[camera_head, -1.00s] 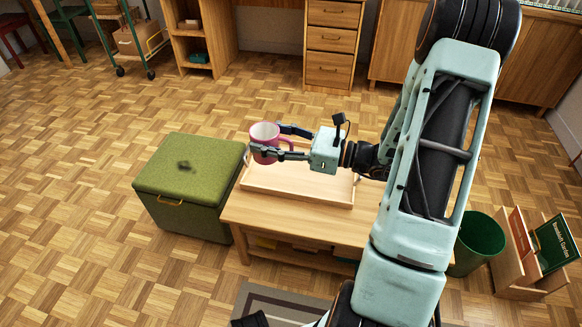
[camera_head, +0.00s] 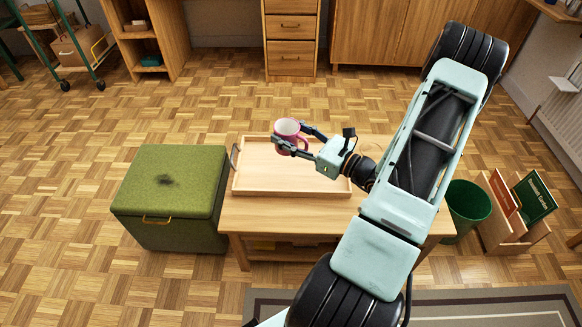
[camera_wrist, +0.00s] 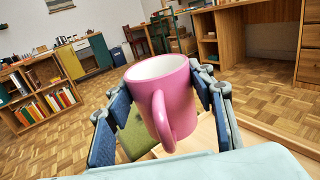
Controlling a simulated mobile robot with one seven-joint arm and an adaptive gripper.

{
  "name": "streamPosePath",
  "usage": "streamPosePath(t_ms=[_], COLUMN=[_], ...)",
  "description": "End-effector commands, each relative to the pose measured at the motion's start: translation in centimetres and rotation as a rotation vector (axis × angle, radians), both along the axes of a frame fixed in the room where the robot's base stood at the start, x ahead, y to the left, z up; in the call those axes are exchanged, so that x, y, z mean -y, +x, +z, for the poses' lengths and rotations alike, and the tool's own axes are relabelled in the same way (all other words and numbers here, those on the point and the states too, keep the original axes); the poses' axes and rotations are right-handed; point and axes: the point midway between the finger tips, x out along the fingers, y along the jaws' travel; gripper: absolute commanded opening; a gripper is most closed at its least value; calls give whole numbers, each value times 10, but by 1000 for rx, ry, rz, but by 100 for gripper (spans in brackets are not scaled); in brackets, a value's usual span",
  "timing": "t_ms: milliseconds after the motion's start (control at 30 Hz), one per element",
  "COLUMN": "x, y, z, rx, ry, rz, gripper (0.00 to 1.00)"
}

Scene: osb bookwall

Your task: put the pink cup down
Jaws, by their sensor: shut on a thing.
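The pink cup (camera_head: 289,133) has a white inside and is held upright or nearly so above the wooden tray (camera_head: 247,190) in the head view. My gripper (camera_head: 298,139) is shut on the cup, with a finger on either side. In the wrist view the cup (camera_wrist: 163,92) fills the middle between the blue-grey fingers, its handle facing the camera. The tray lies on a low wooden table (camera_head: 285,219). I cannot tell exactly how high the cup is above the tray.
A green storage box (camera_head: 172,188) with a dark spot on its lid stands left of the table. A green bin (camera_head: 467,203) and a wooden book holder (camera_head: 513,240) stand to the right. The table's front strip is clear.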

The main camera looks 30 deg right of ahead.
Motion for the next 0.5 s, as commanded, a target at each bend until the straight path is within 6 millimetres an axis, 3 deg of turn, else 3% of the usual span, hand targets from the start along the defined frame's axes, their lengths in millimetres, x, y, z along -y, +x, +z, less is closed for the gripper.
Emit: streamPosePath(t_ms=[33,200,300,500], x=[27,101,132,165], y=[-10,-46,-68,-96], z=[-16,-59,-79,-103], rx=[-1,-8,-15,-26], ry=[8,7,5,2], rz=[-80,-318,-430,-561], gripper=[18,18,18,18])
